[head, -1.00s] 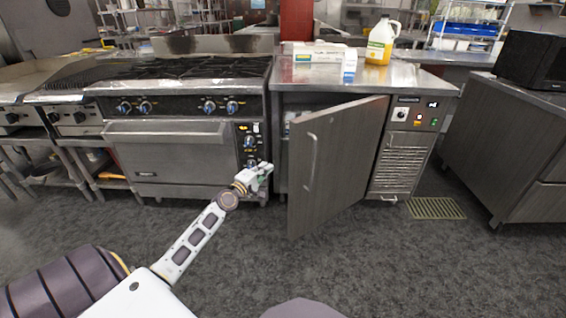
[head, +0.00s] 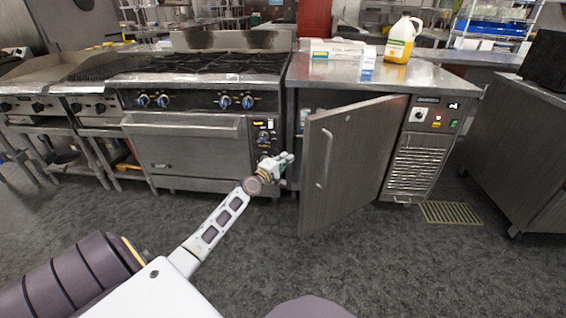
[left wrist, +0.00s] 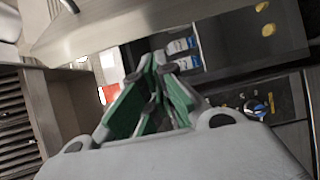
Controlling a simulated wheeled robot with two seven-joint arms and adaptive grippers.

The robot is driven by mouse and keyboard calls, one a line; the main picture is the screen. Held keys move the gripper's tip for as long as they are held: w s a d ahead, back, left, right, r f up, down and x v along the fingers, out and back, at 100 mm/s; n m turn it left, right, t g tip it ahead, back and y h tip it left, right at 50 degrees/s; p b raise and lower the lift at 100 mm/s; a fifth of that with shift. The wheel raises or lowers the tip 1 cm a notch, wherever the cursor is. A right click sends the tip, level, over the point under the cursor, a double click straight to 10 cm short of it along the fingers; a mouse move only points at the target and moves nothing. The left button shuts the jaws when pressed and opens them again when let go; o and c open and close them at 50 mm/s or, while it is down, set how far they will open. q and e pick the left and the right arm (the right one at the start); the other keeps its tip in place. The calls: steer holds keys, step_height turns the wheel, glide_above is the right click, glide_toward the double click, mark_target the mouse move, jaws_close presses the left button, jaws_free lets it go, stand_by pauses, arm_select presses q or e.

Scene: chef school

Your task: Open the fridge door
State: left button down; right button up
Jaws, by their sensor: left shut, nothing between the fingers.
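The fridge is a low steel unit under a counter, with its control panel (head: 434,116) on the right. Its grey door (head: 348,160) stands partly open, swung out toward me, hinged beside the vent panel. The door handle (head: 326,158) is a vertical bar on the outer face. My left gripper (head: 284,160) is at the left of the door's free edge, in front of the stove's right end, near the opening. In the left wrist view its green-padded fingers (left wrist: 155,88) are closed together with nothing between them. Most of the fridge interior is hidden by the door. My right gripper is not in view.
A stove (head: 190,130) stands left of the fridge. A juice jug (head: 402,40) and boxes (head: 338,50) rest on the counter above. A grey cabinet (head: 520,140) stands at the right. The dark floor (head: 400,265) before the door is clear, with a drain grate (head: 450,213).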

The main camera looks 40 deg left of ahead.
mark_target(303, 155)
arm_select(q)
steer(key=shift+w+d+p, duration=0.4)
steer(key=shift+w+d, duration=1.4)
steer(key=shift+d, duration=0.05)
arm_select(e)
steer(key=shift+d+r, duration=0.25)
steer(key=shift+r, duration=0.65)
arm_select(q)
steer(key=shift+d, duration=0.15)
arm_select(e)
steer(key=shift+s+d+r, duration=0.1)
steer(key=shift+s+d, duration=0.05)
